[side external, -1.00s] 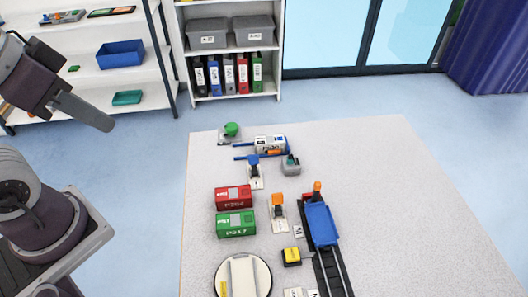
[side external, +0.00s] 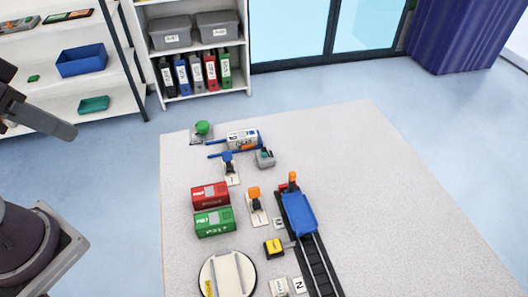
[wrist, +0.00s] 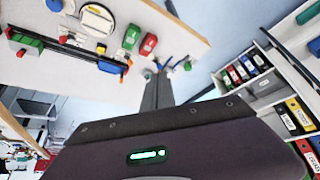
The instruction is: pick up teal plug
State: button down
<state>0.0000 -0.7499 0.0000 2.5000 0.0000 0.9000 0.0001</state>
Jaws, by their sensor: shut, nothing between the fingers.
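I cannot make out a clear plug shape. A small grey-and-teal piece (side external: 264,158) sits on the table near the white-and-blue cylinder, and it may be the teal plug. In the wrist view a small teal spot (wrist: 148,76) shows beside my fingers. My gripper (side external: 72,132) is at the left edge of the side view, left of the table and well away from that piece. Its grey fingers are together and empty. They also show in the wrist view (wrist: 157,78), pointing towards the table.
The table (side external: 370,150) holds a red container (side external: 210,195), a green container (side external: 214,222), a round turntable (side external: 228,275), a blue wagon (side external: 299,212) on a dark track, and a green-knobbed box (side external: 202,130). Its right side is clear. Shelves (side external: 200,8) stand behind.

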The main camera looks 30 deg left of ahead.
jog(key=c, duration=2.1)
grip_release()
jog(key=o, duration=0.8)
jog(key=shift+w, duration=0.1)
